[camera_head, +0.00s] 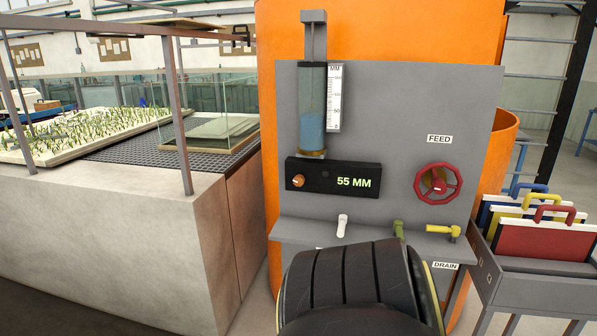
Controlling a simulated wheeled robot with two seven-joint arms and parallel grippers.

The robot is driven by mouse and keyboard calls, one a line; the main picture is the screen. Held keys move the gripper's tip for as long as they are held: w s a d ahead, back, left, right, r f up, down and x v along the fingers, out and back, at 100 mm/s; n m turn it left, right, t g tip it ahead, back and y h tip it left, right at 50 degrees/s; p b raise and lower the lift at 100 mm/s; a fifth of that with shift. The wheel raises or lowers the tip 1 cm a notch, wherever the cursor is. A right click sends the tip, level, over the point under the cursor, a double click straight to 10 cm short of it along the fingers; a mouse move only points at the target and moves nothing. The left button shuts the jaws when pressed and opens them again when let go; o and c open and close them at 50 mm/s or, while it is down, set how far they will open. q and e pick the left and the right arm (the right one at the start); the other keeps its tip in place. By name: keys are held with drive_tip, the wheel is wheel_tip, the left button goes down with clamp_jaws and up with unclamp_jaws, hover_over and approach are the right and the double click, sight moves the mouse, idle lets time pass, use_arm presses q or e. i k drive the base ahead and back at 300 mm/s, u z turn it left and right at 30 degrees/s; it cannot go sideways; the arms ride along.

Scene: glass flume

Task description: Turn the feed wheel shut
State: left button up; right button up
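The red feed wheel (439,185) is mounted on the grey panel (380,110), right of its middle and under a white FEED label (439,139). It has a round rim with spokes and a hub. Nothing covers it and nothing touches it. Neither of my grippers shows. A dark, ribbed, rounded part, which looks like my own arm, rises at the bottom middle below the panel. It hides part of the panel's lower shelf.
A black display (350,181) reads 55 MM, with an orange knob (298,181). A gauge tube (312,110) holds blue liquid. White (342,225), green (398,229) and yellow (445,231) valves line the shelf. A rack of coloured boards (545,240) stands right, a concrete flume (110,240) left.

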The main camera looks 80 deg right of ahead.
sight(438, 185)
drive_tip(key=z, duration=0.05)
drive_tip(key=i, duration=0.1)
drive_tip(key=z, duration=3.55)
